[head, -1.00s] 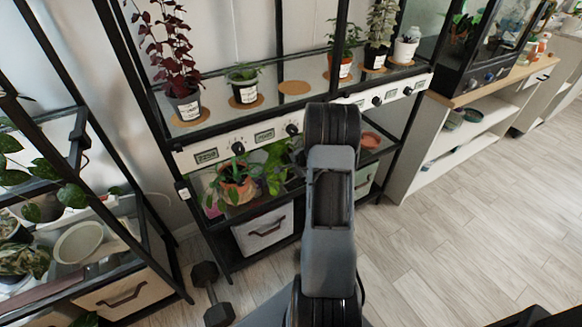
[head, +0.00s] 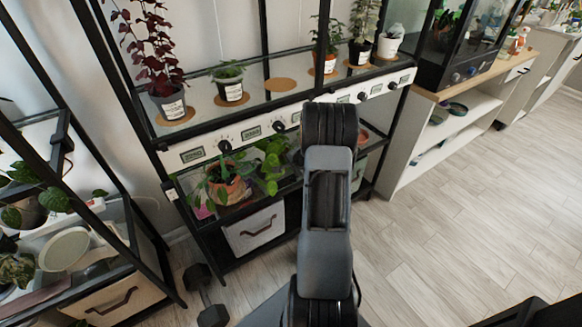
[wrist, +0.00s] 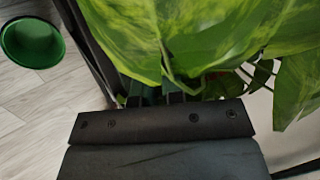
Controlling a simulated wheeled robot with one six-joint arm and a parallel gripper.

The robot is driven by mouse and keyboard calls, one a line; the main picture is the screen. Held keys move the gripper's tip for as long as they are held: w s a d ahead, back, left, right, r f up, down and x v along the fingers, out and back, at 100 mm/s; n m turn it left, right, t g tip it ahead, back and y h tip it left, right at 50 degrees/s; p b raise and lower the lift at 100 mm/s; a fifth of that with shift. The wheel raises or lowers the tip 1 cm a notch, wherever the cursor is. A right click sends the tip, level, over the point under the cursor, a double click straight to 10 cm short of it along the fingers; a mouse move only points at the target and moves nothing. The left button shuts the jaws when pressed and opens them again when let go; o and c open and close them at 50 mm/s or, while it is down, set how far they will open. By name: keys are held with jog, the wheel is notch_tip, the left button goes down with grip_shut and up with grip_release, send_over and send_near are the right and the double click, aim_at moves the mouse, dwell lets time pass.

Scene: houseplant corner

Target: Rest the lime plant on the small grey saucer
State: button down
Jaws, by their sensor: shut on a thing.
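Large lime-green leaves of the lime plant (wrist: 215,35) fill the upper part of the wrist view, directly above and beyond my gripper (wrist: 160,98). The fingers are shut on the lime plant, but the grip point and its pot are mostly hidden by leaves. In the head view my gripper is hidden behind my own arm. Bright green leaves (head: 270,160) show just left of the arm; I cannot tell whether they belong to the held plant. I cannot pick out the small grey saucer with certainty in either view.
A rack (head: 255,115) ahead carries several potted plants, with a bare tan disc (head: 281,84) on its upper shelf. A terracotta pot (head: 232,190) stands below. Dumbbells (head: 200,280) lie on the floor. A green dish (wrist: 33,41) shows in the wrist view. Floor at right is clear.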

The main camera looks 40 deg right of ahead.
jog(key=shift+s+a+b, duration=0.2)
jog(key=shift+s+b, duration=0.1)
jog(key=shift+b, duration=0.05)
jog(key=shift+s, duration=0.15)
jog(key=c, duration=1.1)
grip_release()
jog(key=shift+c, duration=0.2)
jog(key=shift+r, duration=0.1)
jog(key=p+v, duration=0.3)
jog(key=v, duration=1)
jog(key=shift+s+r, duration=0.2)
jog(key=shift+r, duration=0.05)
jog(key=shift+a, duration=0.1)
